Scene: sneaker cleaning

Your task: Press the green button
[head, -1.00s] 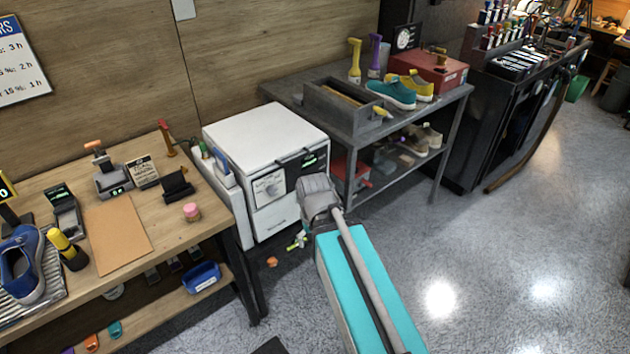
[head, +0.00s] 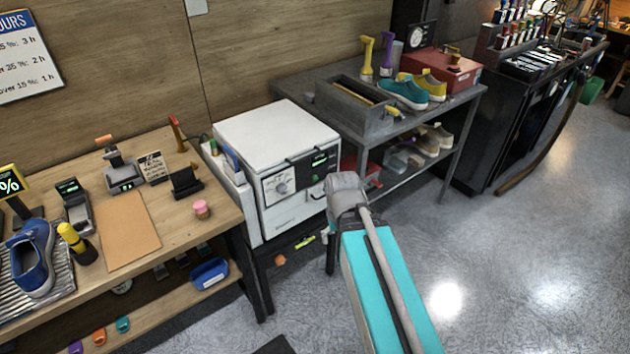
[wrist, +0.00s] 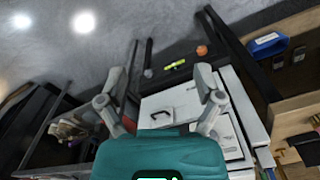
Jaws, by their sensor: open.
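A white cabinet-like machine (head: 275,138) stands between the wooden bench and the grey table in the head view. Its front has a dial (head: 281,186) and a black panel with a small green-lit spot (head: 319,159). I cannot tell whether that spot is a button or a display.
The wooden bench (head: 128,230) at left holds a blue shoe (head: 32,258), a card reader with a green display, and a pink-topped jar (head: 201,209). The grey table (head: 300,87) at right holds shoes and a tray. Small yellow and orange items lie low beneath the machine. Floor at right is clear.

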